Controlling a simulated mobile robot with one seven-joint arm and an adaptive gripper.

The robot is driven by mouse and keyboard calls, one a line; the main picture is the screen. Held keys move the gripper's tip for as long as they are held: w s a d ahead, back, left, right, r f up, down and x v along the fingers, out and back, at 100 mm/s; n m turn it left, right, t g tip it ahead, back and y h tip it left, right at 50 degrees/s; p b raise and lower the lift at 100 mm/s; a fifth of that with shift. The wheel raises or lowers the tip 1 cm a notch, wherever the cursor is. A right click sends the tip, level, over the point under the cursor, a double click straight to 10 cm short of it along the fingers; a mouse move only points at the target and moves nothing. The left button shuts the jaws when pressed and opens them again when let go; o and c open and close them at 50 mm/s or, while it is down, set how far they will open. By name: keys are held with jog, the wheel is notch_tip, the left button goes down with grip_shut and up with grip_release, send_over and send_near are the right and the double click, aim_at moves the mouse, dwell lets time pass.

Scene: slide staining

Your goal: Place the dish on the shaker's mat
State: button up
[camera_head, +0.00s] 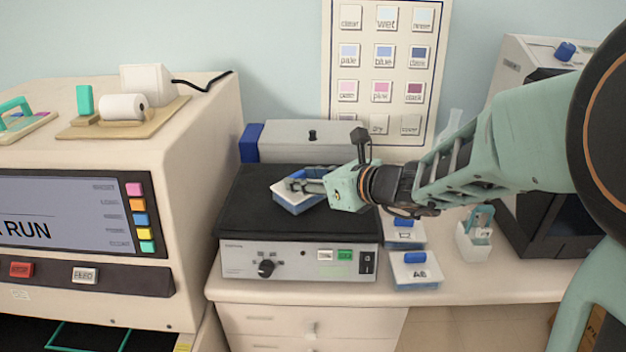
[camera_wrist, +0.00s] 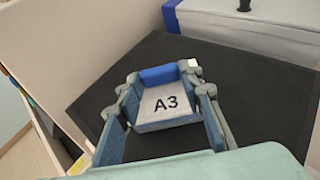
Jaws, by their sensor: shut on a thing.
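The dish (camera_head: 295,203) is a small box with a pale lid and blue sides, over the shaker's black mat (camera_head: 250,205). In the wrist view the dish (camera_wrist: 166,103) shows the label A3 and a blue block at its far end. My gripper (camera_head: 306,186) is shut on the dish, with a finger on each side of it in the wrist view (camera_wrist: 163,100). The dish looks slightly turned against the mat's edges. I cannot tell whether its underside touches the mat (camera_wrist: 240,95). The shaker (camera_head: 300,262) has a knob and several buttons on its front.
Two similar dishes stand right of the shaker, one marked A6 (camera_head: 415,270) and one behind it (camera_head: 403,235). A grey box (camera_head: 305,140) stands behind the shaker. A large machine (camera_head: 180,150) rises close on the left. The mat around the dish is bare.

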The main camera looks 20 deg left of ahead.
jog(key=shift+r, duration=0.1)
jog(key=o, duration=1.3)
jog(key=shift+s+d+r, duration=0.15)
jog(key=shift+d+r, duration=0.1)
jog(key=p+v, duration=0.4)
jog(key=v, duration=0.7)
jog(key=shift+s+d, duration=0.1)
jog(key=shift+d, duration=0.05)
